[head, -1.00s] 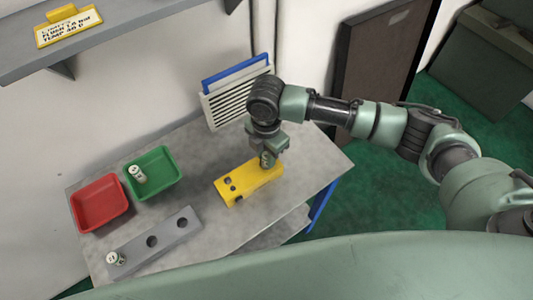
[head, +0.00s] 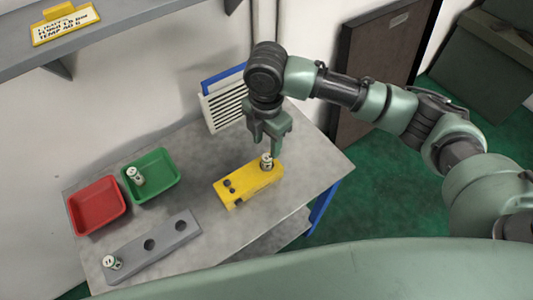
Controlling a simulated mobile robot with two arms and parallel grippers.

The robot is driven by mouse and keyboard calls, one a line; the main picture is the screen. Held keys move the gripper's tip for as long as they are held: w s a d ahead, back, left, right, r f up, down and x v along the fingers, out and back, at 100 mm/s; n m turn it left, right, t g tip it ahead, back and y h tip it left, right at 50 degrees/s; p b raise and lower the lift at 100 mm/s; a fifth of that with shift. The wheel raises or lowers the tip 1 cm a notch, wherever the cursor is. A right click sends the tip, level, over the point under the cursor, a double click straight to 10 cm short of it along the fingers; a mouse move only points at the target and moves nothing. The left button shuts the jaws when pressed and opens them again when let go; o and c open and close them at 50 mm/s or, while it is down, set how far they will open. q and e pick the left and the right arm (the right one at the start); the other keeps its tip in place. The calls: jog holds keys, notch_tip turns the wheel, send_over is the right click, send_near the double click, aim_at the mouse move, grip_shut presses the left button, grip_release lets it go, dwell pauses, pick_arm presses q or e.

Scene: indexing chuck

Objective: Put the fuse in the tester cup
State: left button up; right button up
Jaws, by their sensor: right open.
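A white fuse with dark marks (head: 266,161) stands upright at the far right end of the yellow tester block (head: 240,188). Its lower end looks seated in the block, though the cup itself is hidden by it. My right gripper (head: 274,146) is open, just above and beside the fuse, with its fingers pointing down. I cannot tell whether a finger touches the fuse. A second fuse (head: 135,176) stands in the green tray (head: 168,187). A third fuse (head: 111,262) stands at the left end of the grey holed rack (head: 180,228). My left gripper is not in view.
A red tray (head: 99,227) stands left of the green tray. A white slatted panel (head: 226,106) with a blue piece stands at the table's back edge. A shelf with a yellow sign (head: 65,24) overhangs at upper left. The grey table (head: 215,150) is bare around the tester.

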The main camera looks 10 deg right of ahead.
aim_at(266, 157)
jog(key=shift+r, duration=2.4)
